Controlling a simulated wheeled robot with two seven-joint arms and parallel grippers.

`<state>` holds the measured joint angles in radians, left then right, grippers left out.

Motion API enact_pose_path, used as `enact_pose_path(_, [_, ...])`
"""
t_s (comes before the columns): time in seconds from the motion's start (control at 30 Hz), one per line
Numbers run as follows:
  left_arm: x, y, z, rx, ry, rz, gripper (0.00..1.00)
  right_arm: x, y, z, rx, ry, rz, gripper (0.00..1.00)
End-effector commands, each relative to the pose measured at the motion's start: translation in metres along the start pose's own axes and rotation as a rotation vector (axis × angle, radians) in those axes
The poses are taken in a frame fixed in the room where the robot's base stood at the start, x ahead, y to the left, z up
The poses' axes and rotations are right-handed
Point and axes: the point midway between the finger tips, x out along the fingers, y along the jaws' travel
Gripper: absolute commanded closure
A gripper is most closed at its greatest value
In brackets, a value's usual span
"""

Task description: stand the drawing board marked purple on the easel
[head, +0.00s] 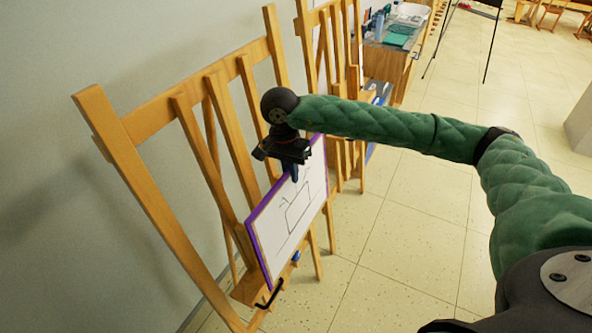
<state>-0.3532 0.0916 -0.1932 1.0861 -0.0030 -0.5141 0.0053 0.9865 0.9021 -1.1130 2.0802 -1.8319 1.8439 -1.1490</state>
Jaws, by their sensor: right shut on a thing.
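The drawing board marked purple (292,215) is a white sheet with black lines and a purple edge. It is at the front of the wooden easel (137,203), nearly upright, with its lower edge close to the easel's ledge (250,289). I cannot tell whether the board rests on the ledge. My right gripper (292,172) is shut on the board's top edge, coming from above. The fingertips are partly hidden by the gripper body. My left gripper is not in view.
A second wooden easel (347,160) stands just behind. A table with art supplies (392,38) is at the back. A black hook (269,294) sticks out at the easel's ledge. The tiled floor (400,220) to the right is clear. A wall is close on the left.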

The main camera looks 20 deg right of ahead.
Motion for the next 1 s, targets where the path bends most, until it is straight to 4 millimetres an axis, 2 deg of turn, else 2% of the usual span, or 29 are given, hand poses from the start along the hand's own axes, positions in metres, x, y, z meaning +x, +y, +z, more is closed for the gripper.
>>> enact_pose_path(1.0, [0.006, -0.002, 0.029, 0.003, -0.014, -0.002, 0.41, 0.021, -0.060, 0.001, -0.001, -0.001, -0.001, 1.00])
